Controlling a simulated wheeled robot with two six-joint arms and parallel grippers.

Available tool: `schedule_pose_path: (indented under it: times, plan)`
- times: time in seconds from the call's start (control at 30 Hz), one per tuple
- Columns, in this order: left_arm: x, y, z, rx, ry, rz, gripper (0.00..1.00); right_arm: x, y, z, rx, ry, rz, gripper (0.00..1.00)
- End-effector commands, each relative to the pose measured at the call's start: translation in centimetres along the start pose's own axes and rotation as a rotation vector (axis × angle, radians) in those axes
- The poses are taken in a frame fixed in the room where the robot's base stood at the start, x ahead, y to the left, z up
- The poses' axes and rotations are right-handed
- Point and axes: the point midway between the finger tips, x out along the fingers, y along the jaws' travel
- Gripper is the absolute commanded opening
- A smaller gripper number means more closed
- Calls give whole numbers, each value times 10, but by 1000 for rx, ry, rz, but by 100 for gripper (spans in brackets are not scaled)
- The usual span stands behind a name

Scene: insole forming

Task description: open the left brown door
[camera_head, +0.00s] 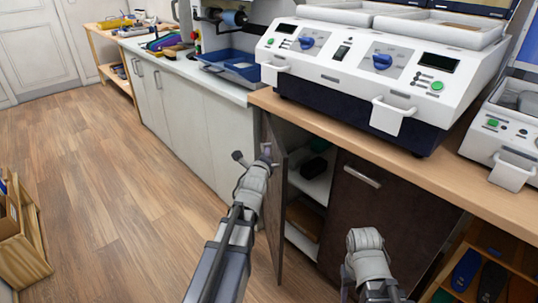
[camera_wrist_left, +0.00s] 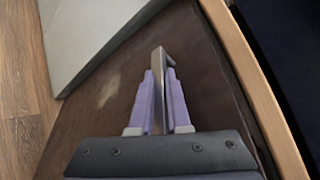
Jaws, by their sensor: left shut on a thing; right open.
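The left brown door (camera_head: 274,208) of the cabinet under the wooden counter stands swung outward, seen nearly edge-on in the head view. My left gripper (camera_head: 266,155) is at the upper part of this door. In the left wrist view my left gripper (camera_wrist_left: 160,92) is shut on the metal door handle (camera_wrist_left: 159,62), its purple fingers on both sides of the bar. The dark brown door face (camera_wrist_left: 90,125) fills much of that view. My right gripper (camera_head: 367,240) is in front of the right brown door (camera_head: 374,212), open; its fingertips are hard to make out.
Inside the open cabinet are shelves (camera_head: 313,185) with a dark item and a brown item. The right brown door is closed, with its own handle (camera_head: 361,177). White cabinets (camera_head: 190,115) stand to the left. A wooden crate (camera_head: 22,250) is on the floor; the floor between is clear.

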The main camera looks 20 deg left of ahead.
Motion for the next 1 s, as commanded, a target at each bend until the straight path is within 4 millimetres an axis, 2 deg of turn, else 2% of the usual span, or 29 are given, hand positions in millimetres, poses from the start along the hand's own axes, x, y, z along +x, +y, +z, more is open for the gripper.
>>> schedule_pose_path:
  times: [0.47, 0.5, 0.73, 1.0]
  plan:
    - [0, 2, 1, 1, 1, 2, 0, 0, 0, 0, 0, 0, 0, 50]
    - [0, 2, 1, 1, 2, 2, 19, 0, 0, 0, 0, 0, 0, 50]
    - [0, 1, 1, 1, 1, 1, 45, 0, 0, 0, 0, 0, 0, 50]
    - [0, 1, 2, 0, 1, 1, 45, 0, 0, 0, 0, 0, 0, 50]
